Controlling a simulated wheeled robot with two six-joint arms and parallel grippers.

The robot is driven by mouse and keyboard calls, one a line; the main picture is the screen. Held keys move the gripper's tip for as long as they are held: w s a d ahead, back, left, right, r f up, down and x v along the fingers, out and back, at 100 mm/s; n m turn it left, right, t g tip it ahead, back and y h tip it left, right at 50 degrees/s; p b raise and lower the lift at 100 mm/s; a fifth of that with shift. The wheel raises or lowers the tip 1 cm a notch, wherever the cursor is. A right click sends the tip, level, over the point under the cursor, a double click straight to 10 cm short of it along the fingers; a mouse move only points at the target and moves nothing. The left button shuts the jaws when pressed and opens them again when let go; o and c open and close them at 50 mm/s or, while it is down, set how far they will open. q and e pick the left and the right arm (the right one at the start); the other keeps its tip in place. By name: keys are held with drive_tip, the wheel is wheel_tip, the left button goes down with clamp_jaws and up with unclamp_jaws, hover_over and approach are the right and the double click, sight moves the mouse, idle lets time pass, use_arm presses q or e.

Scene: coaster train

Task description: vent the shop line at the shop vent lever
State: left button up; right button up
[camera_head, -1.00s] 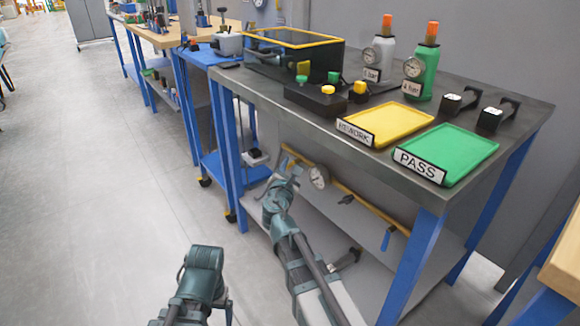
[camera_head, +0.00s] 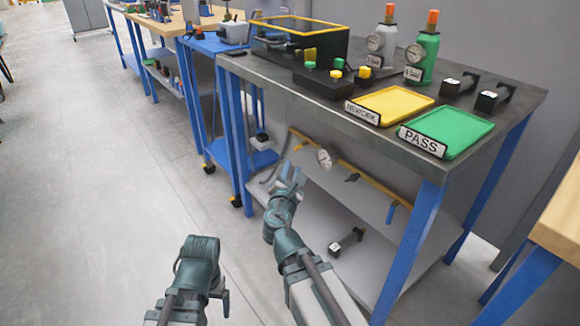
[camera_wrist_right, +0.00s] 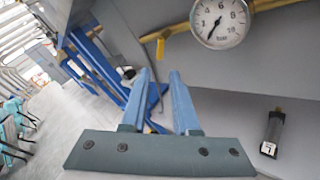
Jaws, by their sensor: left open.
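A yellow pipe (camera_head: 370,183) runs along the space under the steel bench. It carries a round pressure gauge (camera_head: 324,158), a black lever (camera_head: 352,178) and a blue lever (camera_head: 391,213). A small yellow lever (camera_wrist_right: 160,48) hangs at its left end in the right wrist view, where the gauge (camera_wrist_right: 220,20) also shows. No label tells me which is the vent lever. My right gripper (camera_head: 291,174) is open and empty, in front of and below the gauge; its fingers (camera_wrist_right: 160,82) are apart. My left gripper (camera_head: 222,294) is open, low over the floor, partly hidden by its wrist.
The steel bench (camera_head: 440,92) holds a yellow tray (camera_head: 395,104), a green tray (camera_head: 455,133) and bottles with gauges. A dark cylinder (camera_head: 347,242) lies on the lower shelf (camera_head: 375,255). A blue bench leg (camera_head: 413,240) stands to the right. Open floor (camera_head: 100,200) lies left.

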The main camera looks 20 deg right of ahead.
use_arm(q)
drive_tip(key=shift+s+a, duration=0.15)
drive_tip(key=shift+s, duration=0.35)
use_arm(e)
drive_tip(key=shift+s+a, duration=0.2)
drive_tip(key=shift+s, duration=0.25)
